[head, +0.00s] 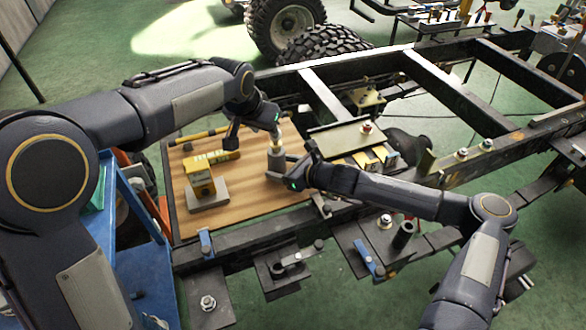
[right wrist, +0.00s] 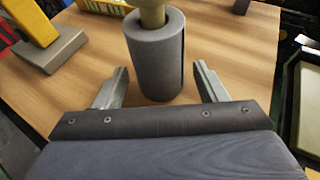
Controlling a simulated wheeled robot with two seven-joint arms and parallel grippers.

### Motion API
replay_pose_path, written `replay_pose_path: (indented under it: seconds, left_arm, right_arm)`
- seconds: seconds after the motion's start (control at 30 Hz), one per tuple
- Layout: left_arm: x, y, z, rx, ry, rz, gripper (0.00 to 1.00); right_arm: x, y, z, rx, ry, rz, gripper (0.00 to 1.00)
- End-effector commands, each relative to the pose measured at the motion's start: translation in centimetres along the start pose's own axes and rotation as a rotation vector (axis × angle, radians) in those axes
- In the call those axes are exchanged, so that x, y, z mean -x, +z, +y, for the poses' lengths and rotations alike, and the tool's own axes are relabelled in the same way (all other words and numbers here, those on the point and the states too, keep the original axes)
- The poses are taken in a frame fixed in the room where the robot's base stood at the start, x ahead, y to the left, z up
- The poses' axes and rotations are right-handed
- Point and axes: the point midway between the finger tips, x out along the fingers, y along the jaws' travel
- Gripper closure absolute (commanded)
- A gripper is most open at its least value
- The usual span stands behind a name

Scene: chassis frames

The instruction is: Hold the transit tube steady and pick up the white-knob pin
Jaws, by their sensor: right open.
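The transit tube (head: 277,158), a dark grey upright cylinder, stands on the wooden board. A pale olive-gold shaft, seemingly the pin (head: 278,136), stands in its top; it also shows in the right wrist view (right wrist: 151,13). Its white knob is not clear in either view. My left gripper (head: 277,127) is right above the tube at the pin's upper end; its fingers are too small to tell open from shut. My right gripper (right wrist: 160,72) is open and low, with one finger on each side of the tube's near face and visible gaps to it.
The wooden board (head: 245,210) is bare in front. Dark chassis rails (head: 450,95) and brackets lie to the right; a blue cart (head: 140,225) is left.

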Motion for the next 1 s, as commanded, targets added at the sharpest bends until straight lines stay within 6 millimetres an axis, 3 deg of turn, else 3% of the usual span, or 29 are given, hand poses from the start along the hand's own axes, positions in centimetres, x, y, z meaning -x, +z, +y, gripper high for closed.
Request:
replay_pose_path:
  seconds: [0.2, 0.5, 0.9, 1.0]
  left_arm:
    - [0.0, 0.0, 0.0, 0.000, 0.000, 0.000, 0.64]
    - [0.0, 0.0, 0.0, 0.000, 0.000, 0.000, 0.64]
    - [0.0, 0.0, 0.0, 0.000, 0.000, 0.000, 0.64]
    - [0.0, 0.0, 0.0, 0.000, 0.000, 0.000, 0.64]
  right_arm:
    - [-2.0, 0.0, 0.0, 0.001, 0.000, 0.000, 0.35]
    - [-2.2, 0.0, 0.0, 0.003, 0.000, 0.000, 0.35]
    - [-2.2, -0.1, 0.0, 0.002, 0.000, 0.001, 0.86]
    - [-2.2, -0.1, 0.0, 0.002, 0.000, 0.003, 0.86]
